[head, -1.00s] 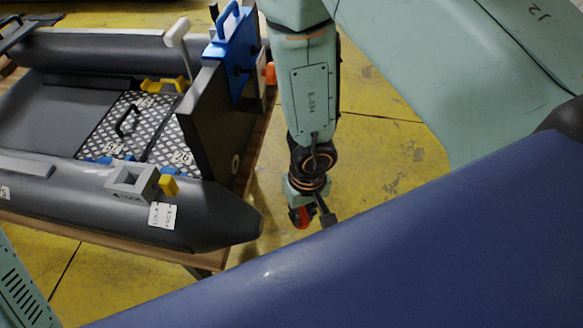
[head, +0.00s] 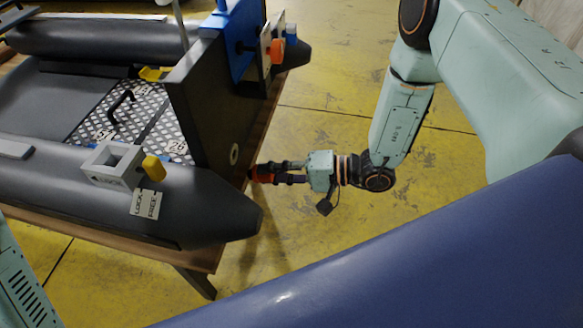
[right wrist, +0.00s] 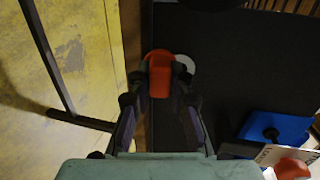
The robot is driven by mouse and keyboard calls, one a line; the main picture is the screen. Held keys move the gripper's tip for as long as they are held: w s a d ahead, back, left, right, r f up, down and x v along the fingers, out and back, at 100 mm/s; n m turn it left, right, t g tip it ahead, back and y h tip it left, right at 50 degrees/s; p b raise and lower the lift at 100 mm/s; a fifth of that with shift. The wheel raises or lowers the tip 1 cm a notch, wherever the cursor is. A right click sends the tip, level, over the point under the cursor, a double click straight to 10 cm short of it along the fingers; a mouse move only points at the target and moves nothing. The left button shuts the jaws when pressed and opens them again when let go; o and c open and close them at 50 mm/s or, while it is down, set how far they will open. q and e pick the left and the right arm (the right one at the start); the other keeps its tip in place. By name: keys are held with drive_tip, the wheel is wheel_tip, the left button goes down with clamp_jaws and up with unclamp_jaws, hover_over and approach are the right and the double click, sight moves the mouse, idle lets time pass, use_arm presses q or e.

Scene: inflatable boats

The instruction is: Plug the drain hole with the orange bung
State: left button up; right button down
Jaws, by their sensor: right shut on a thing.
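The orange bung (head: 261,174) is held in the fingers of my right gripper (head: 276,174), which is shut on it and points left at the boat's dark transom (head: 204,112). The drain hole (head: 234,154) shows as a pale ring low on the transom's outer face, a little above and left of the bung. In the right wrist view the bung (right wrist: 159,74) sits between the fingertips and partly covers the pale ring (right wrist: 185,63), which lies just to its right. I cannot tell whether the bung touches the transom. My left gripper is out of view.
The grey tube end (head: 215,212) juts out just left of and below my right gripper. A blue bracket (head: 243,40) and an orange knob (head: 277,49) are higher on the transom. A wooden stand (head: 196,255) carries the boat. Yellow floor is clear behind the gripper.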

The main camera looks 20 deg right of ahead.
drive_tip(key=d+r+t+y+b, duration=0.1)
drive_tip(key=d+t, duration=0.1)
drive_tip(key=d, duration=0.2)
drive_tip(key=b+x, duration=0.2)
drive_tip(key=x, duration=0.4)
drive_tip(key=shift+w+r+m, duration=0.2)
drive_tip(key=shift+r+m, duration=0.15)
drive_tip(key=shift+m, duration=0.05)
drive_tip(key=shift+b+x, duration=0.75)
drive_tip(key=shift+x, duration=0.45)
idle(1.0)
drive_tip(key=c, duration=1.1)
unclamp_jaws()
drive_tip(key=shift+c, duration=0.2)
drive_tip(key=v, duration=1.2)
drive_tip(key=shift+f, duration=0.25)
drive_tip(key=shift+s, duration=0.1)
